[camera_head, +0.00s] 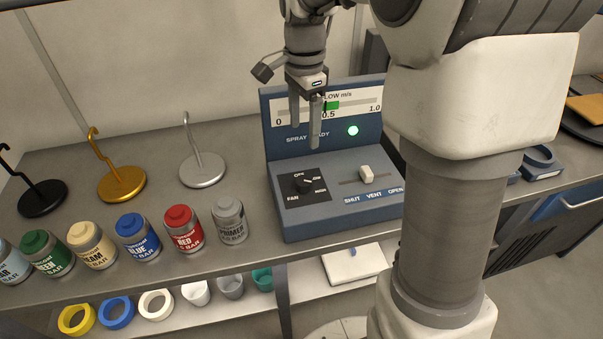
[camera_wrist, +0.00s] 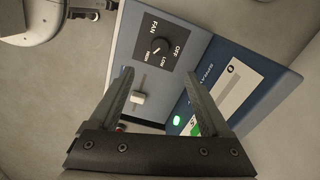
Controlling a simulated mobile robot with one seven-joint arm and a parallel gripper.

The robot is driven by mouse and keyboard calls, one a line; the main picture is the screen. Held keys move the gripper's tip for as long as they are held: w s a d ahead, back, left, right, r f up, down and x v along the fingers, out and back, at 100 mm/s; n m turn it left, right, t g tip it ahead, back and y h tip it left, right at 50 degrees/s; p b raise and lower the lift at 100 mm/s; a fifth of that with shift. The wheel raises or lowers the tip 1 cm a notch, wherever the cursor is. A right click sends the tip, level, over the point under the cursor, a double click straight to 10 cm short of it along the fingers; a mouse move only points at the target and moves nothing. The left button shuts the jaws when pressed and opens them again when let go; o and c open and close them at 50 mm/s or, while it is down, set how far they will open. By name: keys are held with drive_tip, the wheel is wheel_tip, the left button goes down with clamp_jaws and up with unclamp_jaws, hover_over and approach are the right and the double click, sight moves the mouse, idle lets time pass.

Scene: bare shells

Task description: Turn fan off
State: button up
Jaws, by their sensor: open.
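The fan knob (camera_head: 303,186) is a small black dial on a black plate on the sloped front of a blue-grey control box (camera_head: 340,222). OFF, LOW and HIGH are printed around it. Its white mark seems to point toward LOW, but it is small. The knob also shows in the wrist view (camera_wrist: 158,46), beyond the fingers. My gripper (camera_head: 304,134) is open and empty, pointing down in front of the box's upright panel, above and behind the knob and apart from it. Its two fingers also show in the wrist view (camera_wrist: 158,76).
A white vent slider (camera_head: 366,174) stands right of the knob. A green lamp (camera_head: 352,130) glows on the panel. Several labelled jars, including a grey primer jar (camera_head: 229,222), stand left of the box. Hooked stands (camera_head: 203,170) are behind them. My arm covers the right side.

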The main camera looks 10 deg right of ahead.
sight(304, 180)
wheel_tip(304, 180, down, 15)
drive_tip(key=shift+b, duration=0.7)
clamp_jaws()
